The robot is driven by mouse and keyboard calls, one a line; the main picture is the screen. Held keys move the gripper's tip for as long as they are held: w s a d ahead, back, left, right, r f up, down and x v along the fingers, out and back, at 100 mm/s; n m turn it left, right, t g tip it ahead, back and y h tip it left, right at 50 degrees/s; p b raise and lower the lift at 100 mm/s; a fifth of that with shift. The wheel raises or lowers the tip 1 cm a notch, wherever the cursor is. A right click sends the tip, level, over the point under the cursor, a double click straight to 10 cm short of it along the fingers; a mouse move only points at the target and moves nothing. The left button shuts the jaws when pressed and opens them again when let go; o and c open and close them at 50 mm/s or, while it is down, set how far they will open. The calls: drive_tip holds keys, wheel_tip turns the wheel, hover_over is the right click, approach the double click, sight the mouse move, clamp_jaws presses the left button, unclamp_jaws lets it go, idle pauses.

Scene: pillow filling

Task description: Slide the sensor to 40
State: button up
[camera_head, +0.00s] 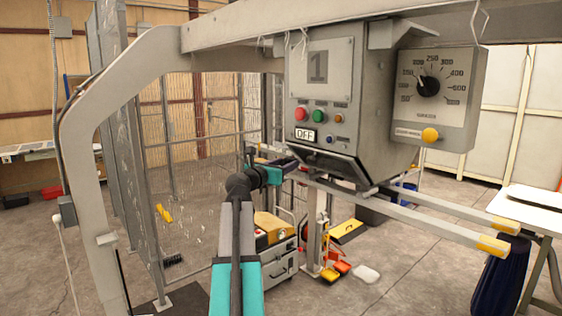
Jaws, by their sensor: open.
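My gripper (288,163) is at the end of my teal and black arm, just below and left of the grey machine head (372,95). Its jaws are small and partly dark in this view; they are open, and nothing shows between them. I cannot clearly pick out the sensor or a mark reading 40. A light upright post (315,225) with yellow parts near its foot stands below the head, past my gripper. A round black dial (428,87) with a numbered scale is on a grey box at the right; its pointer leans up and left.
A panel (322,72) marked 1 has red and green buttons and an OFF label. Two rails (420,213) with yellow ends stick out to the right. A grey frame (82,165) and wire mesh stand left. A wheeled unit (279,262) is below.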

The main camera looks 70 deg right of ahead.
drive_tip(key=p+v, duration=0.1)
drive_tip(key=v, duration=0.8)
idle(0.8)
drive_tip(key=shift+r, duration=0.1)
